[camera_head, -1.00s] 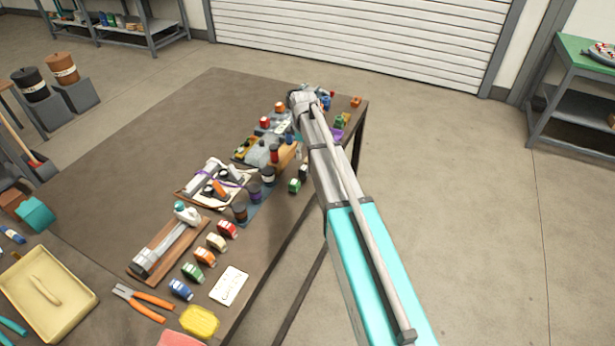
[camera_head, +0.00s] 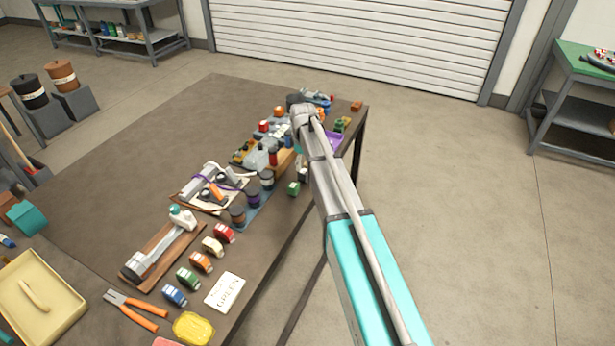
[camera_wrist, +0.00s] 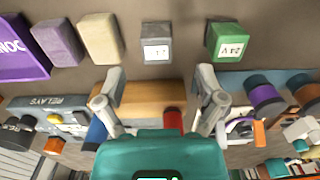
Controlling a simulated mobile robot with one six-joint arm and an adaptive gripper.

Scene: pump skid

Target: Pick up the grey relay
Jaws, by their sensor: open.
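In the wrist view the grey relay (camera_wrist: 157,42) is a small grey block with a white label, standing on the brown table top. My gripper (camera_wrist: 158,76) is open, its two fingers apart and pointing toward the relay. The relay lies ahead of the fingertips, roughly centred between them, with nothing held. In the head view my arm hides the gripper's fingers, and I cannot make out the grey relay clearly there.
A green relay (camera_wrist: 228,41) marked 24V stands to the right of the grey one. A cream block (camera_wrist: 101,39), a mauve block (camera_wrist: 57,42) and a purple bin (camera_wrist: 20,52) stand to the left. A wooden block (camera_wrist: 153,98) lies behind the fingers. Relay-board parts (camera_wrist: 60,118) crowd the lower left.

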